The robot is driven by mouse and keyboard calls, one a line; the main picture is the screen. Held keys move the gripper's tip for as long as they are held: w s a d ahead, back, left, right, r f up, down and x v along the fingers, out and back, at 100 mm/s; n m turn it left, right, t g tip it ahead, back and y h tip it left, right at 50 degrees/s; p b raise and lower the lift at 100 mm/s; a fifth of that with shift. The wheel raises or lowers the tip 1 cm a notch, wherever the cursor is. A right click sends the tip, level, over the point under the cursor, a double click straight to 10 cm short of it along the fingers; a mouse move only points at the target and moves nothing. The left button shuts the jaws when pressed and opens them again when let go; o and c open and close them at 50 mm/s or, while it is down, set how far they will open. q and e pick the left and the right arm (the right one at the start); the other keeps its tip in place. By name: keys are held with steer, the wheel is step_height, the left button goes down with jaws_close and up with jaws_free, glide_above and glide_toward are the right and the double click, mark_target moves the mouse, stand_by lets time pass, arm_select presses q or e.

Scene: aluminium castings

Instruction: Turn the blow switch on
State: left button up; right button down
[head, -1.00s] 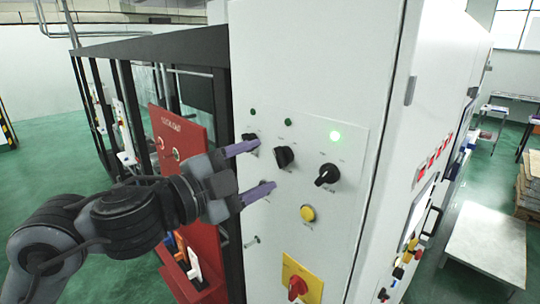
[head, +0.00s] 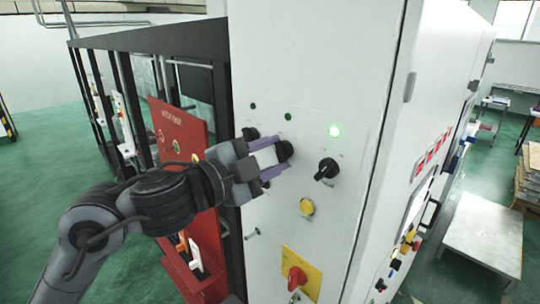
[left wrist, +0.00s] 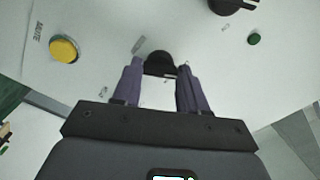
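The white control panel carries three black rotary knobs. Their labels are too small to read, so I cannot tell by text which is the blow switch. My left gripper (head: 279,156) has its purple fingers on either side of the middle knob (head: 286,150), and they appear closed on it. In the left wrist view, this knob (left wrist: 160,62) sits between the fingertips (left wrist: 160,66) with almost no gap at either side. The right knob (head: 327,169) is free, and the left knob (head: 250,134) is partly hidden behind my gripper. My right gripper is not in view.
A yellow button (head: 307,207) and a red switch on a yellow plate (head: 296,275) are below. A red panel (head: 178,140) stands at left, and a pale table (head: 484,240) stands at right.

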arm_select(q)
steer(key=shift+c, duration=1)
steer(key=shift+m, duration=0.3)
steer(key=m+b, duration=0.3)
steer(key=m, duration=0.2)
steer(key=shift+f, duration=0.15)
steer(key=m+b, duration=0.2)
steer(key=m, duration=0.1)
steer(key=shift+m, duration=0.4)
steer(key=shift+m+b, duration=0.65)
steer(key=shift+m, duration=0.55)
steer(key=o, duration=1.1)
steer(key=shift+c, duration=0.2)
